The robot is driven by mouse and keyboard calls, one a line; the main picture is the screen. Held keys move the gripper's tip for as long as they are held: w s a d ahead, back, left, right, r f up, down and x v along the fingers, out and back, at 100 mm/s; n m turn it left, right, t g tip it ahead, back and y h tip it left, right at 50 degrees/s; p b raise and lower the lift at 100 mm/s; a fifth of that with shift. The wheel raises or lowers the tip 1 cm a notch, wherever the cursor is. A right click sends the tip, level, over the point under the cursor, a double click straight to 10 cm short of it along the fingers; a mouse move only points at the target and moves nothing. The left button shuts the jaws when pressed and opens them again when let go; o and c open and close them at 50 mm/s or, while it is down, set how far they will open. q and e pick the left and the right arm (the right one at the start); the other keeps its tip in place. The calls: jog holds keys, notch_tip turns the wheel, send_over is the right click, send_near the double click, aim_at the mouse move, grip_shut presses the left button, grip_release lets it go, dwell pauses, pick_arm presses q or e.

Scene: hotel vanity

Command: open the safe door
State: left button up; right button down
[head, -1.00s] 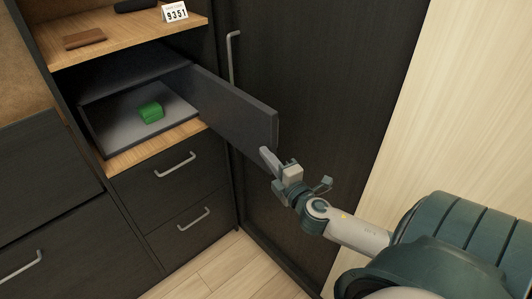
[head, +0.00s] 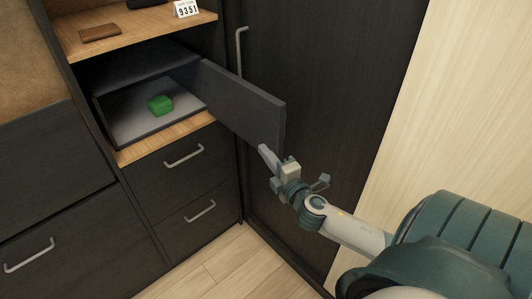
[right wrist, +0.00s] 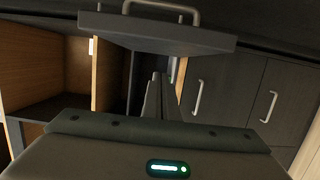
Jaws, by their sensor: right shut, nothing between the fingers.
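The safe (head: 103,122) sits in the middle compartment of the dark cabinet. Its dark grey door (head: 243,105) stands wide open, swung out to the right. A green object (head: 160,105) lies inside on the safe floor. My right gripper (head: 265,153) is shut and empty, with its fingertips close to the lower outer part of the door; whether they touch it I cannot tell. In the right wrist view the shut fingers (right wrist: 156,95) point away below a dark panel with a handle (right wrist: 155,35), which looks like the door. My left gripper is out of view.
A wooden shelf above the safe holds a brown wallet (head: 100,33) and a white card reading 9351 (head: 186,9). Drawers with grey handles (head: 184,155) are below. A tall dark wardrobe door (head: 325,90) stands behind the safe door. The wooden floor (head: 222,272) in front is clear.

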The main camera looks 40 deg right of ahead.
jog(key=s+a+b, duration=0.1)
jog(key=s+b, duration=0.2)
jog(key=s, duration=0.6)
jog(key=shift+a, duration=0.3)
jog(key=shift+f, duration=0.1)
